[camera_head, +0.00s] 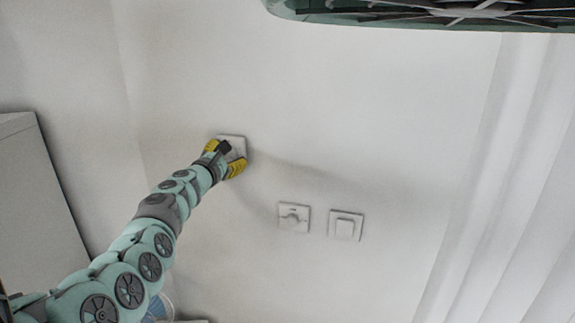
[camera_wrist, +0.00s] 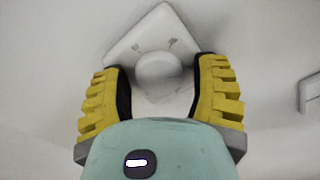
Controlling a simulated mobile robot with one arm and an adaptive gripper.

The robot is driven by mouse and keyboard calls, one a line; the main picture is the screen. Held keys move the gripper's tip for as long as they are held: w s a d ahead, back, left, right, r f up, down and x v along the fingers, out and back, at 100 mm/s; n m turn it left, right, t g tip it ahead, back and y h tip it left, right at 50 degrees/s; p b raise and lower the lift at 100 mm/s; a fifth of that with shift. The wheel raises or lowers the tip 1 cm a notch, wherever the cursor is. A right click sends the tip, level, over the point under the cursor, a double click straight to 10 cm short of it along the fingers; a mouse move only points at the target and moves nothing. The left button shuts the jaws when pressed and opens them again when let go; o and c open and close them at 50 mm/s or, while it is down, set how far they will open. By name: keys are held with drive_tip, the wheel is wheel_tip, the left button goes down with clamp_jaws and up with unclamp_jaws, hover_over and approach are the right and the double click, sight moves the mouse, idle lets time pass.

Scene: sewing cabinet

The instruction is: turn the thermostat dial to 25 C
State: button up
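The thermostat appears to be a white square wall plate (camera_head: 234,142) in the head view, partly hidden behind my gripper (camera_head: 224,160). In the wrist view the plate (camera_wrist: 145,40) looks turned at an angle and carries a round white dial (camera_wrist: 160,66) with small dark marks above it. The marks are too small to read. My gripper (camera_wrist: 160,90) has its two yellow fingers on either side of the dial, with a gap visible on both sides. I cannot tell how far the fingertips reach along the dial.
Two more white plates are on the wall to the lower right: one with a small knob (camera_head: 293,217) and a flat switch (camera_head: 345,226). A pale cabinet (camera_head: 40,200) stands at the left. White curtain-like folds (camera_head: 500,200) are at the right.

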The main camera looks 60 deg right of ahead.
drive_tip(key=c, duration=0.9)
drive_tip(key=shift+w+f+m+b, duration=0.1)
drive_tip(key=shift+f+m+b, duration=0.05)
drive_tip(key=shift+m+b, duration=0.25)
drive_tip(key=shift+a+f+m+b, duration=0.1)
drive_tip(key=shift+m+b, duration=0.25)
drive_tip(key=shift+m, duration=0.25)
drive_tip(key=m+b, duration=0.2)
drive_tip(key=m, duration=0.1)
drive_tip(key=m+b, duration=0.2)
drive_tip(key=m, duration=0.2)
drive_tip(key=shift+m, duration=0.3)
drive_tip(key=shift+m+b, duration=0.9)
drive_tip(key=shift+m, duration=0.1)
